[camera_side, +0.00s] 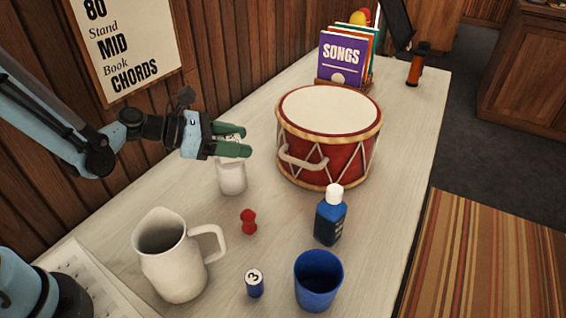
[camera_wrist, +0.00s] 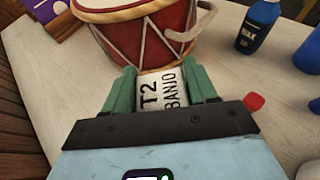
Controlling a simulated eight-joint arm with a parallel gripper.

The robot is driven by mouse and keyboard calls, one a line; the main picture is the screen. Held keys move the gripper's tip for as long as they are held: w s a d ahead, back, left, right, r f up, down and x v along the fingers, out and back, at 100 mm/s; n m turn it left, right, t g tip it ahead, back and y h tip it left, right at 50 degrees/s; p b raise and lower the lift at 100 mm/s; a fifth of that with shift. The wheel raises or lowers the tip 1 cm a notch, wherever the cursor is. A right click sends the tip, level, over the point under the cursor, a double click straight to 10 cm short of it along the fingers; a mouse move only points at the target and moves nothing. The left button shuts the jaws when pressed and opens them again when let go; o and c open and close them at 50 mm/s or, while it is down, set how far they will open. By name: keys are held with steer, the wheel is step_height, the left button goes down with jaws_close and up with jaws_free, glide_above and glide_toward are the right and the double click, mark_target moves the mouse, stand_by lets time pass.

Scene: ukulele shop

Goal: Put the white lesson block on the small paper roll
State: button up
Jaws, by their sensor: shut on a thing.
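My gripper (camera_side: 231,140) is shut on the white lesson block (camera_wrist: 162,92), which shows "T2" and "BANJO" lettering between the green fingers (camera_wrist: 163,90) in the wrist view. In the side view only a pale sliver of the block shows between the fingers. A small white round-sided thing, apparently the small paper roll (camera_side: 231,178), stands upright on the table directly below my gripper. Its top is partly hidden by the lower finger, so I cannot tell whether the block touches it. The roll is hidden in the wrist view.
A red drum (camera_side: 320,160) stands close to the right. A red spool-shaped piece (camera_side: 248,221), white pitcher (camera_side: 170,262), blue numbered cylinder (camera_side: 255,284), blue cup (camera_side: 318,282) and blue bottle (camera_side: 330,220) stand nearer the camera. Songbooks (camera_side: 343,60) stand at the back. A wooden wall is at left.

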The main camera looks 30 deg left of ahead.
steer(key=shift+f, duration=0.65)
steer(key=shift+c, duration=0.6)
steer(key=o, duration=1.7)
steer(key=shift+c, duration=0.2)
steer(key=s+a+r+m+g+y, duration=0.1)
steer(key=s+a+r+m+y, duration=0.1)
steer(key=m, duration=0.7)
steer(key=s+a+r+m+y, duration=0.2)
steer(key=s+a+m+y, duration=0.1)
steer(key=s+m, duration=0.4)
steer(key=s+a+r+m+g+y, duration=0.1)
steer(key=s+a+m+y, duration=0.2)
steer(key=m, duration=0.8)
steer(key=shift+s+r+g+y, duration=0.35)
steer(key=shift+s+y, duration=0.35)
steer(key=shift+s, duration=0.45)
